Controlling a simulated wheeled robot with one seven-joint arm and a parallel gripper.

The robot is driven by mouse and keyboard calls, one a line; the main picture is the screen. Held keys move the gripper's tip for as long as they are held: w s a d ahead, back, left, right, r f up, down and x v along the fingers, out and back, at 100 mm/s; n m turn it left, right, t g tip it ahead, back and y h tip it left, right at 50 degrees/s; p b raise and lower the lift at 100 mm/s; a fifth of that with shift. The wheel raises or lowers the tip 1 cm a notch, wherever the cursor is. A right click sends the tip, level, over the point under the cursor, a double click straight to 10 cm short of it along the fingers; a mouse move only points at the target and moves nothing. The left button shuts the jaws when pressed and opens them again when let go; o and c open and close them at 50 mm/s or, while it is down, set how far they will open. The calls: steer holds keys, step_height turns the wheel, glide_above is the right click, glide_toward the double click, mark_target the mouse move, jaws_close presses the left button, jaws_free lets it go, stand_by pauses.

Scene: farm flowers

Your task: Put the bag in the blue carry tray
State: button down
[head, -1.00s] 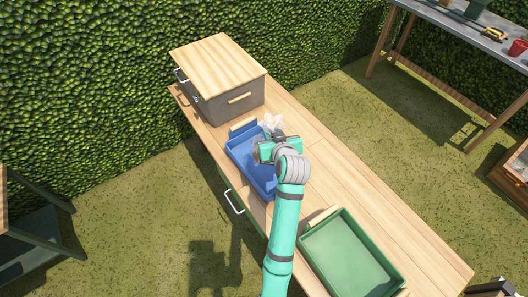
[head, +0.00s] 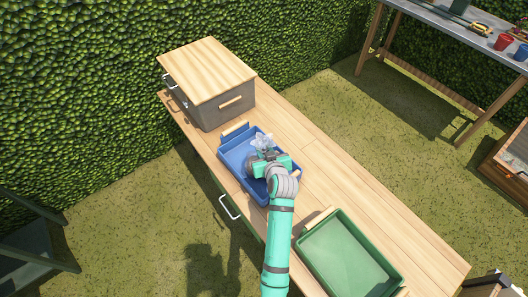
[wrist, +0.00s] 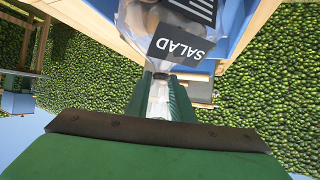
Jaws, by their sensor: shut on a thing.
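The bag (wrist: 180,30) is clear plastic with a black label reading SALAD and pale brownish contents. It shows in the head view as a whitish, crumpled shape (head: 262,141). My gripper (head: 268,163) is shut on the bag's gathered neck, seen in the wrist view (wrist: 160,88). The blue carry tray (head: 236,155) is on the wooden counter, with light wooden handles. In the head view the bag and gripper are over the tray; my gripper and arm hide part of it. I cannot tell whether the bag touches the tray floor.
A green tray (head: 318,222) stands nearer on the same counter (head: 345,170). A grey box with a wooden lid (head: 207,70) stands behind the blue tray. Counter to the right of the blue tray is clear. A tool bench (head: 440,20) is apart at upper right.

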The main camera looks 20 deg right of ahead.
steer(key=shift+w+a+f, duration=0.15)
steer(key=shift+f, duration=0.4)
steer(key=shift+f, duration=0.1)
steer(key=c, duration=1.5)
jaws_free()
steer(key=shift+f, duration=0.1)
